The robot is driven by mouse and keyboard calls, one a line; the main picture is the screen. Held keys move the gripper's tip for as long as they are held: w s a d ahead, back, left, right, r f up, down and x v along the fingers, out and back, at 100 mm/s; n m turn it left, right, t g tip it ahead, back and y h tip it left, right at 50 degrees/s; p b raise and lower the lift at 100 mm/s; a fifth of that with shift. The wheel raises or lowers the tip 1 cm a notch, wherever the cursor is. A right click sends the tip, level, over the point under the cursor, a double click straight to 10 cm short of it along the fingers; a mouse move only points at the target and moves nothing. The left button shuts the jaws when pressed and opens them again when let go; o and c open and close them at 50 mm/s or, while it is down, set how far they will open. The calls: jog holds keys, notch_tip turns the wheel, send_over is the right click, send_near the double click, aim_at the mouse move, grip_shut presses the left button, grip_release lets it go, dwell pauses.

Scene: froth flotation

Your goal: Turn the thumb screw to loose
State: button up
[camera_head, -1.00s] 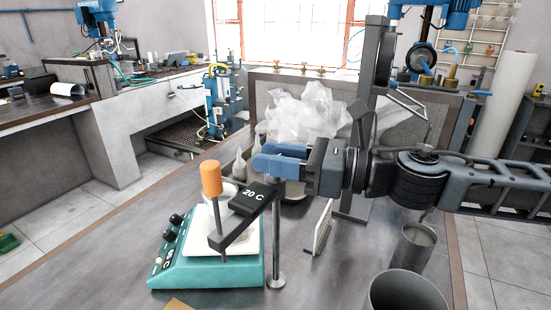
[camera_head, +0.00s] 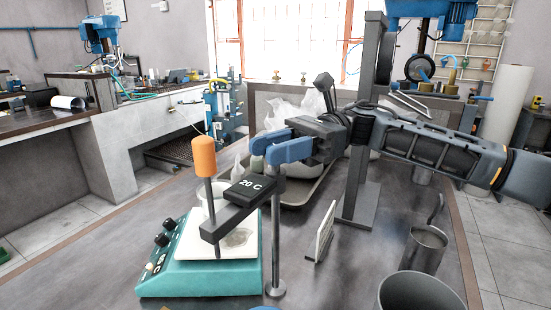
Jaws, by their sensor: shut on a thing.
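A teal hotplate (camera_head: 200,275) with a white top and black knobs stands at the front left of the bench. Beside it an upright metal rod (camera_head: 277,235) carries a dark clamp arm marked "20 C" (camera_head: 250,188), which holds an orange-topped thermometer (camera_head: 205,160) upright over the plate. My gripper (camera_head: 275,150) reaches in from the right, with its blue fingers at the top of the rod, just behind and above the clamp arm. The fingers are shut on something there. The thumb screw cannot be made out; the fingers seem to cover it.
A thin white upright panel (camera_head: 322,235) and a dark column (camera_head: 362,195) stand to the right. Metal cups (camera_head: 425,250) are at the front right. A tray with clear plastic (camera_head: 315,190) lies behind the gripper.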

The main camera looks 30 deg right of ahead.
jog(key=n+g+b, duration=0.1)
jog(key=g, duration=0.1)
jog(key=n+g+h+b, duration=0.1)
jog(key=n+g, duration=0.1)
jog(key=g, duration=0.1)
jog(key=shift+a+f+n+h, duration=0.1)
jog(key=shift+f+n+h, duration=0.05)
jog(key=shift+n+h, duration=0.15)
jog(key=shift+n+g+h+b, duration=1.2)
jog(key=shift+n+g+h, duration=0.6)
jog(key=shift+g, duration=0.8)
jog(key=shift+n, duration=0.3)
jog(key=o, duration=1)
jog(key=shift+c, duration=0.2)
jog(key=shift+r, duration=0.2)
